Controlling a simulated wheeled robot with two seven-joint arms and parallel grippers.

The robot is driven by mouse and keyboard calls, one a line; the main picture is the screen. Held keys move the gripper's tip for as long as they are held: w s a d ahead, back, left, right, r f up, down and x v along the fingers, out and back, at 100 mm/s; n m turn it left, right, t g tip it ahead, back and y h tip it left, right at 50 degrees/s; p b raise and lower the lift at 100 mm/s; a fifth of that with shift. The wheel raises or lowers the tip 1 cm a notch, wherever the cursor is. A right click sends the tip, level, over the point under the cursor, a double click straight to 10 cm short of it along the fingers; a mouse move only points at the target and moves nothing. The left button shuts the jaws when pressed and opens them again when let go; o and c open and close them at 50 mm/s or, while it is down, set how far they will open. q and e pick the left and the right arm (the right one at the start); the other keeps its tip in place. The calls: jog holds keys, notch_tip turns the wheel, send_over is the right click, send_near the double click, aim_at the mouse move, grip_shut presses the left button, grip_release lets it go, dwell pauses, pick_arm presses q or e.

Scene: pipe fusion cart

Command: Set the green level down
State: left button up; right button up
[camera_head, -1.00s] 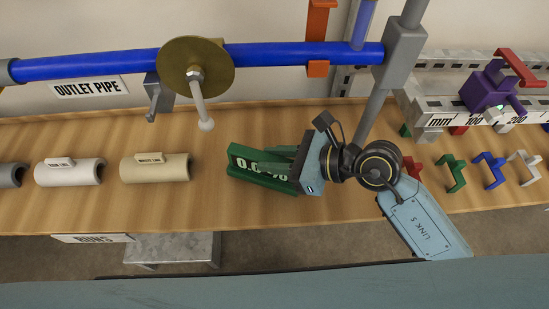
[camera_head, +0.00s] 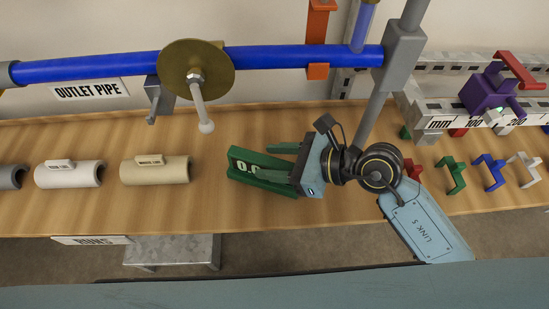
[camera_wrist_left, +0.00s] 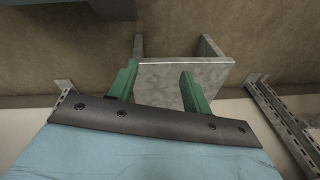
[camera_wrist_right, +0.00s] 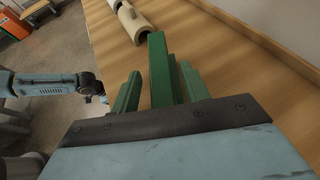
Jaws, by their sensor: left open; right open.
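The green level (camera_head: 243,167) rests on the wooden bench in the head view, left of my right gripper, its display partly covered by a finger. It also shows in the right wrist view (camera_wrist_right: 159,70), standing between the two fingers. My right gripper (camera_head: 275,161) is open, with its green fingers on either side of the level; in the right wrist view (camera_wrist_right: 158,92) a gap shows beside it. My left gripper (camera_wrist_left: 157,88) is open and empty in the left wrist view, with a grey metal stand beyond its fingers. It does not show in the head view.
The bench (camera_head: 215,204) is clear in front of the level. The blue outlet pipe (camera_head: 290,54) with a hanging handle (camera_head: 202,108) runs above. Coloured clips (camera_head: 454,174) stand at right.

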pick_arm(q)
jog(key=s+f, duration=0.1)
jog(key=s+f+p, duration=0.1)
jog(key=shift+s+a, duration=0.15)
jog(key=shift+s, duration=0.15)
pick_arm(e)
jog(key=v, duration=1.2)
